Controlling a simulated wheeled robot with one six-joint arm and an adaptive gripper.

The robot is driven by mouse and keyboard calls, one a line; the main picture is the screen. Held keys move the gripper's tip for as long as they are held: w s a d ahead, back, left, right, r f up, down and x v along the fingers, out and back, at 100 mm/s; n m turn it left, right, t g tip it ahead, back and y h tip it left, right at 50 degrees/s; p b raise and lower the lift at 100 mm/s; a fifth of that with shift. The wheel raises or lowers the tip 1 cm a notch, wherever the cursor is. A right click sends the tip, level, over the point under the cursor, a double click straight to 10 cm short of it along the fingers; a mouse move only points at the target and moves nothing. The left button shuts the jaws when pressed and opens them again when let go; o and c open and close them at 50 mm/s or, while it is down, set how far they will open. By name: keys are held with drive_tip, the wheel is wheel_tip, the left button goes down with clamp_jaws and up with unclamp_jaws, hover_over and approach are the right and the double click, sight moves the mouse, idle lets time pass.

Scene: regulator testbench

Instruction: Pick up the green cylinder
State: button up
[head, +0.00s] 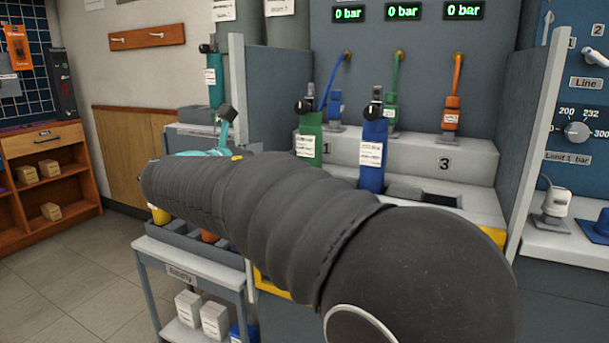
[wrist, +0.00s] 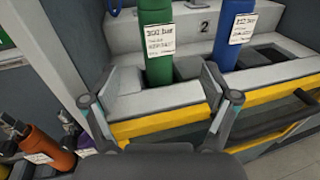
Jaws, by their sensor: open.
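The green cylinder (head: 309,139) with a white label and dark valve top stands upright on the grey bench, by the number 1. It also shows in the wrist view (wrist: 156,66), where its top is cut off by the frame. My gripper (wrist: 160,98) is open and empty. Its two fingers are spread left and right in front of the green cylinder, with the cylinder between their lines but apart from them. In the head view my dark arm crosses the front of the bench and hides part of it.
A blue cylinder (head: 373,150) stands close to the right of the green one. A grey side panel (wrist: 58,45) rises on the left. A yellow-edged ledge (wrist: 165,121) runs in front. An orange cylinder (wrist: 47,148) lies in a lower rack at left.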

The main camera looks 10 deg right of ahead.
sight(300, 140)
drive_tip(key=x, duration=0.5)
drive_tip(key=w+x, duration=0.1)
drive_tip(key=x, duration=0.2)
drive_tip(key=shift+a+r, duration=0.3)
drive_tip(key=shift+b+x, duration=0.35)
drive_tip(key=shift+x, duration=2.35)
drive_tip(key=shift+s, duration=0.15)
drive_tip(key=c, duration=1.5)
drive_tip(key=shift+d+r, duration=0.1)
drive_tip(key=shift+r, duration=0.05)
